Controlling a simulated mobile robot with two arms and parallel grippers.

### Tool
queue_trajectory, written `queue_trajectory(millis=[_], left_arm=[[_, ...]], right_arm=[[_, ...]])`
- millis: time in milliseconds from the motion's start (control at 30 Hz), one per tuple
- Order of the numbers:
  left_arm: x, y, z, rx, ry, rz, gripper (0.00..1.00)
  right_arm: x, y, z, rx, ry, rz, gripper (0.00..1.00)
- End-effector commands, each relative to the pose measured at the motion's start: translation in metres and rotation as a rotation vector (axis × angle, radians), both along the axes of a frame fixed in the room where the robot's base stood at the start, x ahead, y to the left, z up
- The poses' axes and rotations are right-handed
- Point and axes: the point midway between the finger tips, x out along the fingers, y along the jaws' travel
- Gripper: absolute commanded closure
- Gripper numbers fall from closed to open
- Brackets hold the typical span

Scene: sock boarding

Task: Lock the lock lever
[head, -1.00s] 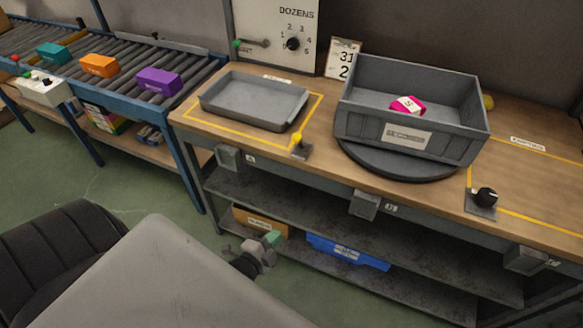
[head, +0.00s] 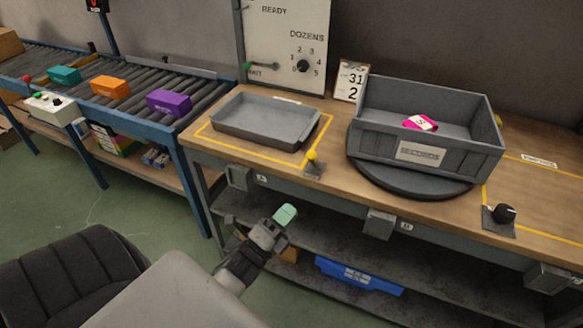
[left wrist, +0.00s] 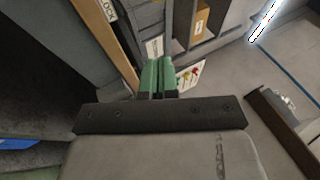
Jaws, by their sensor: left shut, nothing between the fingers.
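A small lever with a yellow knob (head: 312,158) stands upright on a grey plate at the front edge of the wooden bench, by the front right corner of the yellow outline. I take it for the lock lever; its label is not readable in the head view. My left gripper (head: 286,215), with green fingertips, is below and in front of the bench edge, apart from the lever. In the left wrist view its fingers (left wrist: 157,77) are together and empty. A label reading LOCK (left wrist: 107,10) shows there at the top left, but no lever shows.
A grey tray (head: 235,129) lies inside the yellow outline. A grey SECONDS bin (head: 470,160) holding a pink item (head: 420,122) sits on a round turntable (head: 410,188). A black knob (head: 503,214) is at the right. A lower shelf holds a blue bin (head: 350,276).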

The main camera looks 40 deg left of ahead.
Motion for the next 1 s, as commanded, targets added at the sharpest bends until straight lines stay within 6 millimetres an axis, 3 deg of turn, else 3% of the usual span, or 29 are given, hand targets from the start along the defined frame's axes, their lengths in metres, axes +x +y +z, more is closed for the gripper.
queue_trajectory(millis=[400, 633, 1000], left_arm=[[0.079, -0.007, 0.040, 0.001, -0.002, -0.001, 1.00], [0.097, 0.013, 0.049, 0.003, 0.001, -0.001, 1.00], [0.101, 0.017, 0.050, -0.001, 0.001, 0.000, 1.00]], right_arm=[[-0.005, 0.000, 0.019, 0.000, 0.007, -0.001, 0.24], [-0.005, 0.001, 0.024, 0.000, 0.008, -0.002, 0.24], [-0.005, 0.004, 0.025, 0.005, 0.008, -0.003, 0.24]])
